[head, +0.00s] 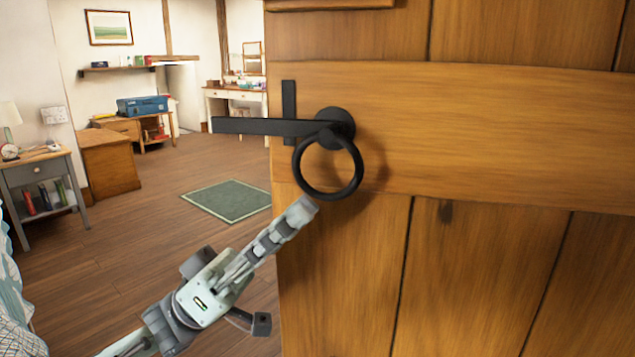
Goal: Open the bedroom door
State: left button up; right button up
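The wooden bedroom door (480,140) fills the right half of the head view. Its free edge is at the left, and the room shows past it with no door frame against it. A black ring handle (328,197) hangs from a round plate, and a black latch bar (250,126) reaches left past the door's edge. My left gripper (304,207) points up and right, its tip just below the ring's lower left, with no clear grip on it. The fingers overlap in this view, so their opening is hidden. My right gripper is not in view.
A grey side table (45,190) with a lamp and bed linen (12,285) are at the left. A wooden desk (110,162) and white dressing table (235,95) stand farther back. A green rug (230,200) lies on open wooden floor left of the door.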

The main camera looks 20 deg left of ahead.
aim_at(320, 194)
pick_arm(q)
jog(key=shift+p+x, duration=0.35)
jog(key=shift+x, duration=1.95)
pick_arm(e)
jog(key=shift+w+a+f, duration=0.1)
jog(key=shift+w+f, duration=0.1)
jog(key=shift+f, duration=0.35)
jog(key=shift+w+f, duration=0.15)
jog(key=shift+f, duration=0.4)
pick_arm(q)
jog(key=shift+c, duration=0.5)
grip_shut()
